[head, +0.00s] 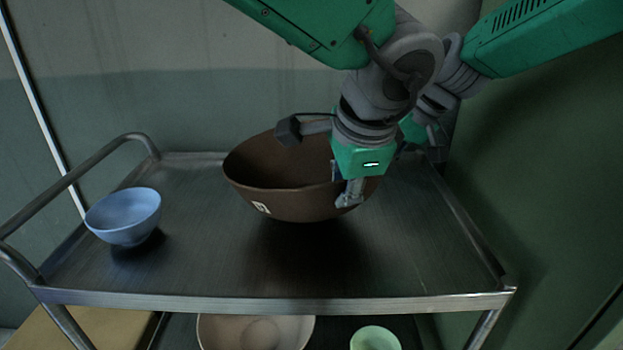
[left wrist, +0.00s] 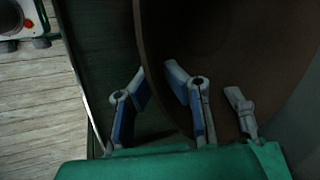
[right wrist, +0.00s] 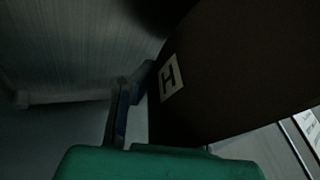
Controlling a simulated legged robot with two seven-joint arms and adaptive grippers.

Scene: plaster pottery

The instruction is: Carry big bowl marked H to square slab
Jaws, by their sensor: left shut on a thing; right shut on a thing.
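The big brown bowl (head: 295,204) is upright over the top of a metal cart, with a small pale label on its front. A label with an H shows on its wall (right wrist: 230,75) in the right wrist view. My left gripper (head: 347,188) is shut on the bowl's right side. In the left wrist view its fingers (left wrist: 160,92) straddle the bowl's rim. My right gripper (right wrist: 138,90) is shut on the bowl, with one finger visible against the wall. In the head view it is mostly hidden behind the left arm. I cannot make out a square slab.
A small blue bowl (head: 125,220) stands on the left of the cart top (head: 400,265). The cart has raised edges and a left handrail (head: 75,177). A pale bowl (head: 225,332) and a green bowl (head: 375,340) are below. The cart top's front is clear.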

